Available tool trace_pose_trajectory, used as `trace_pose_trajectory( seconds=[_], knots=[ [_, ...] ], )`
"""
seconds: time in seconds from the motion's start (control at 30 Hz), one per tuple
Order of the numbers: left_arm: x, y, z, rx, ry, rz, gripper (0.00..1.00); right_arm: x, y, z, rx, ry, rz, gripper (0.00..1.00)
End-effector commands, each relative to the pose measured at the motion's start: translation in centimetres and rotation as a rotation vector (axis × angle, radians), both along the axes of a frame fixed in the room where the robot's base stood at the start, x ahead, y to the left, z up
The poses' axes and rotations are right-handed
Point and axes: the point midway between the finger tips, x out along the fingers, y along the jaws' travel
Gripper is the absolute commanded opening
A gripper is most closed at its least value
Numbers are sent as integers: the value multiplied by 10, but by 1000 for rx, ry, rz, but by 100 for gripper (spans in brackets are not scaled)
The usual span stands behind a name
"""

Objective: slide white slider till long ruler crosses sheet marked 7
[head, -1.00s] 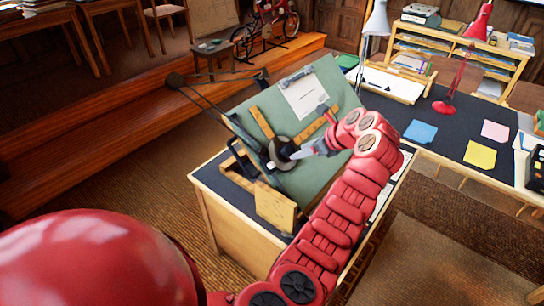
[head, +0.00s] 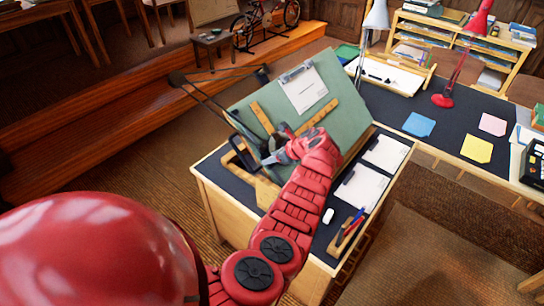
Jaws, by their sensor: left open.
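The green drafting board (head: 345,95) stands tilted on the desk, with a white sheet (head: 303,92) clipped near its top. A drafting machine lies over it, with two wooden rulers in a V: a left ruler (head: 262,118) and a right ruler (head: 318,117). My left gripper (head: 273,157) is open, at the lower part of the board close to the dark hub of the rulers. My red wrist hides part of this area. I cannot make out the white slider or any number on the sheets. My right gripper is out of view.
Two white sheets (head: 386,153) (head: 360,188), a white block (head: 327,216) and a pen tray (head: 346,232) lie on the desk's dark top. A second desk at right holds coloured notes (head: 477,149) and a red lamp (head: 443,98). Linkage rods stick out at the board's left.

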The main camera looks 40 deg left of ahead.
Motion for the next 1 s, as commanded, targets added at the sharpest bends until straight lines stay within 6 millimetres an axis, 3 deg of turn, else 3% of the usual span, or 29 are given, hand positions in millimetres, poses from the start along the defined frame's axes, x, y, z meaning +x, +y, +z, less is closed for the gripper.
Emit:
trace_pose_trajectory(
  seconds=[0.37, 0.67, 1.0],
  knots=[
    [0, 2, -3, 0, 1, -1, 53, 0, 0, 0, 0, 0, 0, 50],
    [0, 2, -2, 0, 1, -1, 0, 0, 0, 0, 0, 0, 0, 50],
    [0, 2, -2, 0, 0, 0, 0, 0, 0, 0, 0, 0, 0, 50]
  ],
)
